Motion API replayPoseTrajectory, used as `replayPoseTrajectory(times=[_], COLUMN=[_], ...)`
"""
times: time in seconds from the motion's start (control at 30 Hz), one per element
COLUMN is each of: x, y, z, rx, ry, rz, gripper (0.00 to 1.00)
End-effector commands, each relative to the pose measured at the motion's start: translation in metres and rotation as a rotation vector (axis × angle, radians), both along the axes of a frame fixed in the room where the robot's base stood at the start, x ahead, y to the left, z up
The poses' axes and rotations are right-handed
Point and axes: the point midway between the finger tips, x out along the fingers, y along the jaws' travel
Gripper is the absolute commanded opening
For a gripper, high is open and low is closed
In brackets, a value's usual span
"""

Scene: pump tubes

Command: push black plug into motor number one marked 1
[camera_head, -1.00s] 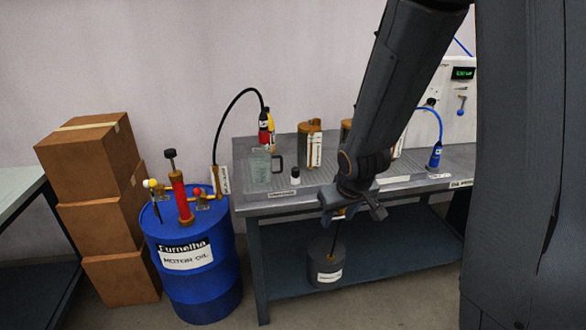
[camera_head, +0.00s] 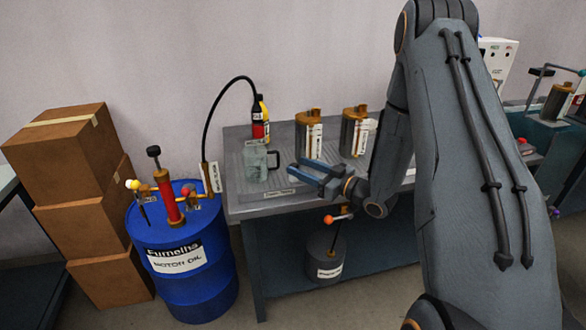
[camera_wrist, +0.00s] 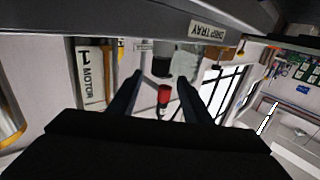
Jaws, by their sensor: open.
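In the wrist view, which is upside down, a white label reading "MOTOR 1" (camera_wrist: 90,72) is left of my fingers. In the head view two copper-and-dark cylinders stand on the bench, the left one (camera_head: 303,135) and the right one (camera_head: 349,133); their labels are too small to read. My gripper (camera_head: 298,174) is open, pointing left over the bench's front, beside the clear jug (camera_head: 257,163). Its two fingers (camera_wrist: 160,84) also show in the wrist view, with a red object beyond and between them, apparently not gripped. I cannot pick out the black plug clearly.
A black hose (camera_head: 214,109) arches from the blue drum (camera_head: 187,287) toward a red-and-yellow bottle (camera_head: 262,122). Cardboard boxes (camera_head: 72,155) are stacked at left. A dark weight-like can (camera_head: 323,259) sits under the bench. My arm covers the bench's right part.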

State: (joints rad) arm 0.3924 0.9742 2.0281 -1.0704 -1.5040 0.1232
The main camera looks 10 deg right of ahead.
Motion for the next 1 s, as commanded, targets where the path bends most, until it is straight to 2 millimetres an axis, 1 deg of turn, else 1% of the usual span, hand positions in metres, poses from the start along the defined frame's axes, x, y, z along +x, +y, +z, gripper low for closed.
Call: replayPoseTrajectory(times=[0.1,0.27,0.43,0.53,0.67,0.87,0.9,0.97,1.0], x=[0.01,0.022,0.042,0.052,0.057,0.058,0.058,0.058,0.058], y=[0.009,0.018,0.033,0.04,0.044,0.044,0.044,0.044,0.044], z=[0.001,-0.001,-0.007,-0.006,-0.007,-0.007,-0.007,-0.007,-0.007], rx=[0.0,0.0,-0.001,-0.001,-0.001,-0.001,-0.001,-0.001,-0.001], ry=[-0.002,-0.001,-0.001,-0.002,-0.001,-0.001,-0.001,-0.001,-0.001], rz=[0.002,0.001,0.002,0.001,0.0,-0.001,-0.001,-0.001,-0.001], gripper=[0.45,0.45,0.45,0.45,0.45,0.45,0.41,0.31,0.24])
